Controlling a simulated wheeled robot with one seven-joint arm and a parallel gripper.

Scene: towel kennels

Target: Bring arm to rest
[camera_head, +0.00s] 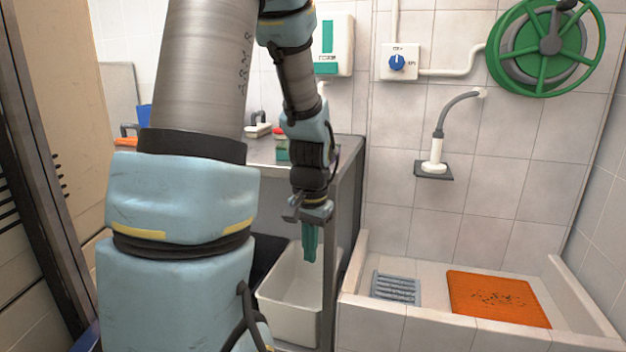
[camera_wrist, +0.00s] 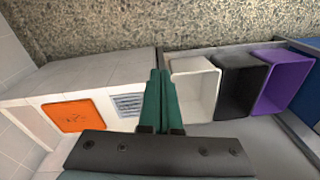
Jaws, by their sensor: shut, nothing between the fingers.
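My arm is raised in front of the counter in the head view. My gripper (camera_head: 311,258) points down, with its green fingers close together and nothing between them. It hangs above and in front of a white bin (camera_head: 290,318). In the wrist view my gripper (camera_wrist: 161,80) also shows with its fingers together and empty. The white bin (camera_wrist: 190,112) lies just right of the fingertips there.
A tiled wash basin (camera_head: 420,325) holds an orange mat (camera_head: 495,297) and a grey drain grate (camera_head: 396,288). A black bin (camera_wrist: 232,112) and a purple bin (camera_wrist: 290,75) stand beside the white one. A grey counter (camera_head: 345,145) stands behind my arm. A green hose reel (camera_head: 497,60) hangs on the wall.

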